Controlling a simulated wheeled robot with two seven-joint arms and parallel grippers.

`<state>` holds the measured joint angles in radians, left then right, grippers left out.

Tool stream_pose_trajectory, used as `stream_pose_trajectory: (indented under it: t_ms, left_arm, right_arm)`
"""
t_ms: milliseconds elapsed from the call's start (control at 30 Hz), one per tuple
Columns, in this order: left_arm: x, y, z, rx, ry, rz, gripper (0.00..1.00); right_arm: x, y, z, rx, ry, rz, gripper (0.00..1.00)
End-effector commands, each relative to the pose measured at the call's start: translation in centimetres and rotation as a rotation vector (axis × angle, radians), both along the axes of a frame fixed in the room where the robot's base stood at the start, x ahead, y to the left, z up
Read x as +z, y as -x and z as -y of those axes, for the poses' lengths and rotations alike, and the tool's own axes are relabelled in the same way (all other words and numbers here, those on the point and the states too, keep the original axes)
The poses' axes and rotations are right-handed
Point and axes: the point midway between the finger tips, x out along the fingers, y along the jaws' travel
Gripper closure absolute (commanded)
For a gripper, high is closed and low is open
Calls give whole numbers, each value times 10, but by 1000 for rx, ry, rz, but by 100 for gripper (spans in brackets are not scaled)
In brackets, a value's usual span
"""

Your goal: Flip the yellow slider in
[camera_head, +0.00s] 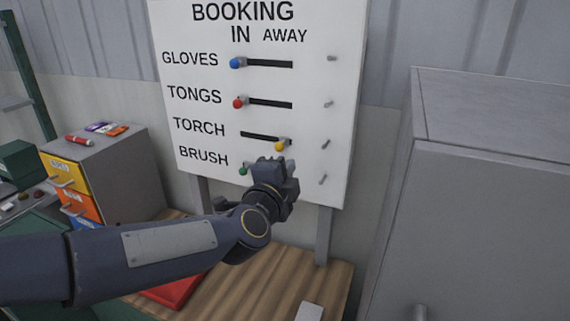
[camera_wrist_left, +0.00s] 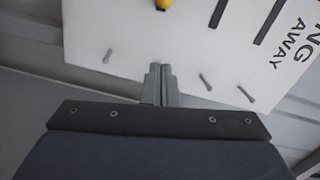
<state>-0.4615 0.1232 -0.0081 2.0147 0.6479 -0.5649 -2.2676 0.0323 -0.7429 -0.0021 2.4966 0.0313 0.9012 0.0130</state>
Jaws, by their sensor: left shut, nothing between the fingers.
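The yellow slider (camera_head: 281,146) sits at the right end of the TORCH slot, under the AWAY side of the white booking board (camera_head: 342,110). In the left wrist view the yellow slider (camera_wrist_left: 163,4) is cut by the top edge. My left gripper (camera_head: 277,165) is in front of the board, just below the yellow slider in the head view. In the left wrist view its fingertips (camera_wrist_left: 160,68) are together and empty, apart from the slider. I cannot tell whether they touch the board. My right gripper is not in view.
The blue slider (camera_head: 236,62) and red slider (camera_head: 239,103) sit at the left ends of their slots. The green slider (camera_head: 243,171) shows beside my gripper, its slot mostly hidden. Pegs (camera_head: 325,144) line the board's right side. A grey cabinet (camera_head: 480,200) stands at right.

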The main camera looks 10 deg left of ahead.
Motion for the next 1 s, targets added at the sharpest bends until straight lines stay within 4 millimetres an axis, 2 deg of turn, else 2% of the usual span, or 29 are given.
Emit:
stream_pose_trajectory:
  t_ms: [400,500,600,1000]
  left_arm:
    - [-5,-87,13,0,1,-3,100]
    - [-9,-91,-7,5,1,-2,100]
    - [-11,-94,-17,3,1,-2,100]
    - [-12,-97,-24,-1,1,-1,100]
  right_arm:
    - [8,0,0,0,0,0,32]
    - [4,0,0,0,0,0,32]
    - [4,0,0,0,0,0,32]
    - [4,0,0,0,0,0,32]
